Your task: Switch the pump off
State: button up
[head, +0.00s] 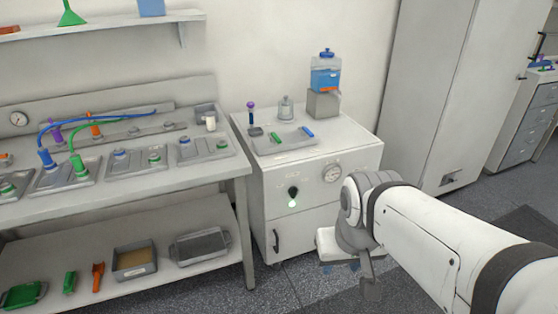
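A white cabinet (320,205) stands at the centre against the wall. No part is clearly labelled as the pump; the small panel markings are unreadable. My gripper (341,267) is low in front of the cabinet's right side, below and to the right of the knob and apart from it. It is small and partly hidden by my own wrist, so its opening is unclear. I see nothing held in it.
A tray (300,143), bottles and a blue-filled container (325,75) stand on the cabinet top. A bench (190,180) with hoses and fittings is at the left, with bins on its lower shelf. A tall locker (430,90) stands right. The floor before the cabinet is clear.

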aim_at(293, 191)
jog(key=i, duration=0.85)
jog(key=z, duration=0.05)
